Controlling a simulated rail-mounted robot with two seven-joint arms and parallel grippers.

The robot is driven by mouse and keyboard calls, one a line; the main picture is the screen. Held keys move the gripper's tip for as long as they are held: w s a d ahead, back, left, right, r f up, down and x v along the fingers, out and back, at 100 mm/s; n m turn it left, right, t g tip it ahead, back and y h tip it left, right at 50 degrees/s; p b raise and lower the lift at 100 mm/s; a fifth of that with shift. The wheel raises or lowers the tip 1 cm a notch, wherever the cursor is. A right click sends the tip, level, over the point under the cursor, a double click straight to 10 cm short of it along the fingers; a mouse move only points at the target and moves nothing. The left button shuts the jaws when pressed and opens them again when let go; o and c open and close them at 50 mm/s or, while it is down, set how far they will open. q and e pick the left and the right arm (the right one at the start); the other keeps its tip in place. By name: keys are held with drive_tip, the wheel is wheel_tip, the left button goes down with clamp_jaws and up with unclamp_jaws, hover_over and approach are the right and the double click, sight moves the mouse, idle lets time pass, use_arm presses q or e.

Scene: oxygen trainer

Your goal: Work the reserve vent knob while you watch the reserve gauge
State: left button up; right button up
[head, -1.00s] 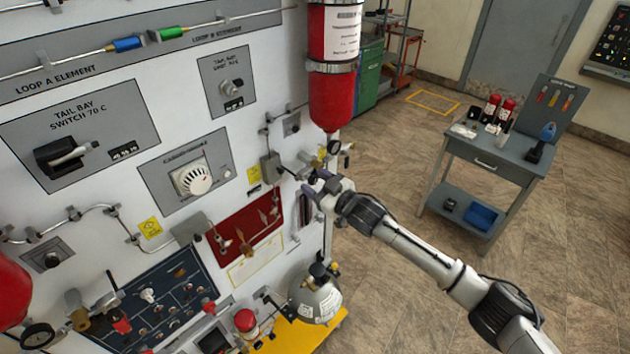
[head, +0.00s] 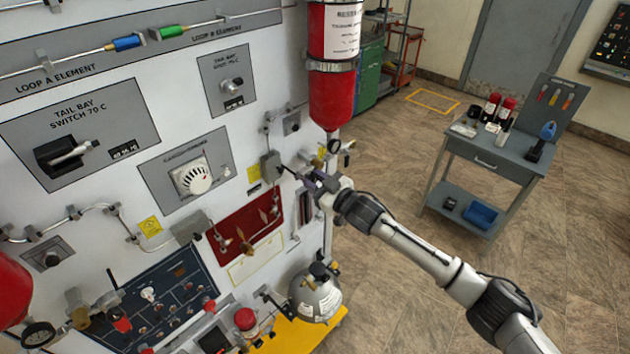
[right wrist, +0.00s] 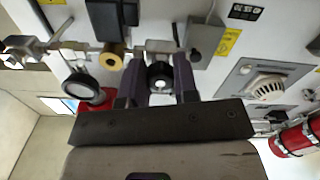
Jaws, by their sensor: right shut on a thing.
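My right gripper (head: 314,180) reaches in from the right to the pipework at the panel's right edge, below the hanging red bottle (head: 331,101). In the right wrist view its two dark fingers (right wrist: 159,80) are shut on a round black knob with a pale centre (right wrist: 160,75), one finger on each side. The fingers mostly hide this knob in the head view. A small round gauge (head: 334,146) sits just under the red bottle. A dark-rimmed gauge also shows in the right wrist view (right wrist: 81,86), tilted, its reading not legible. My left gripper is out of view.
A steel bottle (head: 316,297) stands below on a yellow base (head: 292,335). Thin pipes, a grey box (head: 271,166) and a red panel (head: 247,230) crowd the gripper's left. Open floor lies right, towards a grey worktable (head: 490,155).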

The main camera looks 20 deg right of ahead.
drive_tip(key=n+p, duration=0.1)
drive_tip(key=n, duration=0.1)
drive_tip(key=shift+r+n, duration=0.1)
drive_tip(key=shift+n, duration=0.3)
drive_tip(key=n, duration=0.2)
drive_tip(key=shift+n+p, duration=0.3)
drive_tip(key=shift+p, duration=0.1)
drive_tip(key=shift+n, duration=0.4)
drive_tip(key=o, duration=0.9)
drive_tip(key=shift+d, duration=0.1)
